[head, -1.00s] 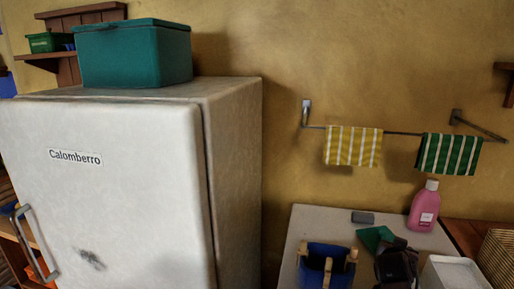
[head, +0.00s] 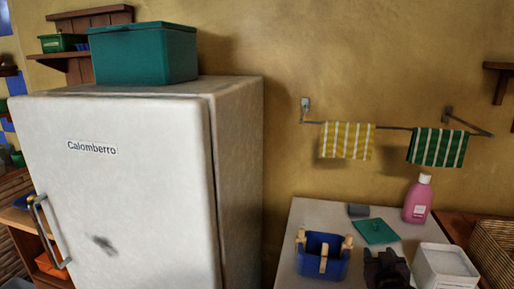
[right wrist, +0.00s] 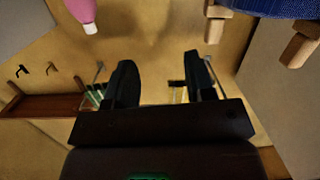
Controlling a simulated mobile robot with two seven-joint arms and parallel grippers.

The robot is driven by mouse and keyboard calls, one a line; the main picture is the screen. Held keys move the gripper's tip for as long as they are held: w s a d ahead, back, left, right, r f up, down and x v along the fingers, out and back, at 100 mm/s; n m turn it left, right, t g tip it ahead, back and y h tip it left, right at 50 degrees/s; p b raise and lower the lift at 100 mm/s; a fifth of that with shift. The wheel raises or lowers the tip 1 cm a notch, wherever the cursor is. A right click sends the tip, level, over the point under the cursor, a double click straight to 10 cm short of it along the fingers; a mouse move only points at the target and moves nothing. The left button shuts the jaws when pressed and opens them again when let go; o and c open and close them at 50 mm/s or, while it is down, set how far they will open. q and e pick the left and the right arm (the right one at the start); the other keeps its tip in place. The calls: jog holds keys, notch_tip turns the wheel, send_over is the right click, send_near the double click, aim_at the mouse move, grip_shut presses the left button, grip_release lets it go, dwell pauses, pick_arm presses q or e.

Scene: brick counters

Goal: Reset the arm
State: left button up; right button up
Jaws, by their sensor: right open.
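My right gripper (head: 386,268) is a dark shape at the bottom edge of the head view, above the white counter and between the blue container and the white tub. In the right wrist view its two black fingers (right wrist: 160,78) stand apart with nothing between them. It is open and empty. The rest of that arm is cut off by the frame edge. My left gripper is in neither view.
The blue container (head: 322,258) with wooden pegs, a green flat piece (head: 376,231), a pink bottle (head: 417,200) and a white tub (head: 444,264) crowd the counter. A white fridge (head: 115,190) stands left. Towels (head: 346,140) hang on a wall rail.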

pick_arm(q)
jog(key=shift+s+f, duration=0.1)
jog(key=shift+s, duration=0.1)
pick_arm(e)
jog(key=s+a+f+g+y, duration=0.1)
jog(key=s+f, duration=0.5)
jog(key=s, duration=0.4)
jog(key=s+a+f+n+g+y, duration=0.1)
jog(key=s+f+g, duration=0.1)
jog(key=s+f, duration=0.5)
jog(key=s+a+f+g+y, duration=0.1)
jog(key=s+f, duration=0.5)
jog(key=s, duration=0.7)
jog(key=shift+s+a+f+n, duration=0.2)
jog(key=shift+a+f+n, duration=0.2)
jog(key=shift+a, duration=0.1)
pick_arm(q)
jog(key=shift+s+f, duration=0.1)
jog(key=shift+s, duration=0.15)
pick_arm(e)
jog(key=shift+w, duration=0.1)
jog(key=shift+c, duration=0.2)
